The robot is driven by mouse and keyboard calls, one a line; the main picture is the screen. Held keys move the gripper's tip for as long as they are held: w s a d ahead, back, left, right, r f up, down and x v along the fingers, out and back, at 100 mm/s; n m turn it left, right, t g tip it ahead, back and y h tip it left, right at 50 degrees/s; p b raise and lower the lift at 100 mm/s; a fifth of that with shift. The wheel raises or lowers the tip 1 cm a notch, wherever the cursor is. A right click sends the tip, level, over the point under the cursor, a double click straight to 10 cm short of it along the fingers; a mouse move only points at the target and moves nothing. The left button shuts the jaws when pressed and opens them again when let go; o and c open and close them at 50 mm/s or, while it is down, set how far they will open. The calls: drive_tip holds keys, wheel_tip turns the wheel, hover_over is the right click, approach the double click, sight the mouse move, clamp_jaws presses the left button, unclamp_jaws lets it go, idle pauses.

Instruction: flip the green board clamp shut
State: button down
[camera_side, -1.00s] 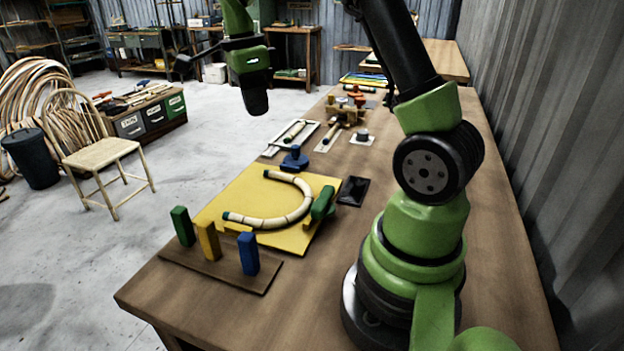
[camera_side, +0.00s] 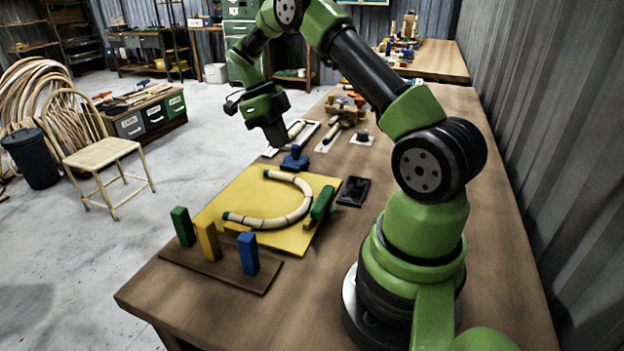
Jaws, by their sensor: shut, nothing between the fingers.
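The green board clamp (camera_side: 322,203) stands at the right edge of the yellow board (camera_side: 236,191), by the right side of the curved rattan piece (camera_side: 262,222). Its green arm lies tilted along the board's edge; I cannot tell how far it is flipped. My gripper (camera_side: 276,140) hangs above the far end of the board, over the blue clamp (camera_side: 295,158), well apart from the green clamp. Its fingers are small and dark at this distance, and they look shut and empty.
A rack (camera_side: 218,270) with upright green, yellow and blue blocks stands at the near end. A black tray (camera_side: 353,191) lies right of the board. Tools and small parts (camera_side: 345,115) lie farther back. The table's right side is clear.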

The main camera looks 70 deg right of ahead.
sight(323, 206)
drive_tip(key=x, duration=0.9)
drive_tip(key=shift+s+f, duration=0.3)
drive_tip(key=shift+f, duration=0.05)
drive_tip(key=shift+s+r, duration=0.15)
drive_tip(key=shift+s, duration=1.6)
